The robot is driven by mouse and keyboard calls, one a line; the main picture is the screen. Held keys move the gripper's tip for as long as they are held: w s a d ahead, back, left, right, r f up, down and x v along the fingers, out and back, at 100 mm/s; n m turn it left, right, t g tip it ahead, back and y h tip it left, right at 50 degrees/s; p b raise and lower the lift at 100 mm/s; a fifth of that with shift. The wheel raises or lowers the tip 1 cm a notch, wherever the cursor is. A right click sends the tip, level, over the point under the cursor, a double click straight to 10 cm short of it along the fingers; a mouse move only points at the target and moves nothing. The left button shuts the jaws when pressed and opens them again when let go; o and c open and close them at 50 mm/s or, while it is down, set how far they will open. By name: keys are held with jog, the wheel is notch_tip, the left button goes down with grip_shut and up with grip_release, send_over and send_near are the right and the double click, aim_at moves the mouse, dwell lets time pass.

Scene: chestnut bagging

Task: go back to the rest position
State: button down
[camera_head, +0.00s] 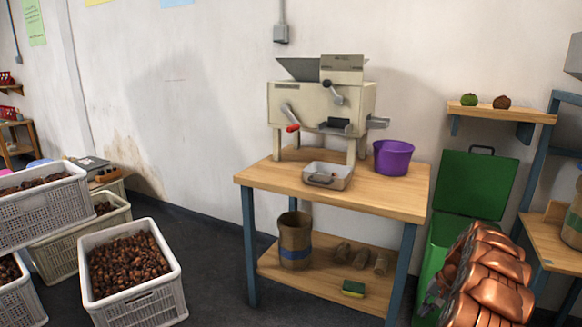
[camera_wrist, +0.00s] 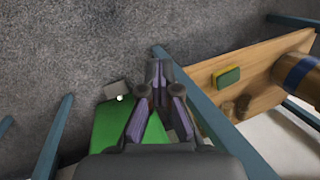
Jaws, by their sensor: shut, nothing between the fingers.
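My gripper (camera_wrist: 158,72) is shut and empty in the wrist view, its fingers together and pointing over the grey floor.
A chestnut machine (camera_head: 315,103), metal tray (camera_head: 327,177) and purple bucket (camera_head: 393,157) stand on the table. A paper bag (camera_head: 295,240) and a sponge (camera_head: 353,288) are on its lower shelf. Chestnut crates (camera_head: 135,301) stand left. Floor between crates and table is clear.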

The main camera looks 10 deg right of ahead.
jog(key=s+a+r+n+g+p, duration=0.1)
jog(key=s+a+r+n+p, duration=0.35)
jog(key=a+r, duration=0.95)
jog(key=s+a+r+n+g+p, duration=0.1)
jog(key=s+a+r+p, duration=0.6)
jog(key=r, duration=1.1)
jog(key=s+a+r+n+h+p, duration=0.1)
jog(key=s+a+r+n+p, duration=0.1)
jog(key=s+a+r+p, duration=0.75)
jog(key=s+r+h+p, duration=0.1)
jog(key=s+r+p, duration=0.2)
jog(key=s, duration=0.7)
jog(key=s+r+g+h+p, duration=0.1)
jog(key=s+r+p, duration=0.3)
jog(key=s, duration=0.7)
notch_tip(320, 180, up, 2)
jog(key=shift+a+r+n+p, duration=0.1)
jog(key=shift+a+n+p, duration=0.2)
jog(key=shift+n, duration=0.15)
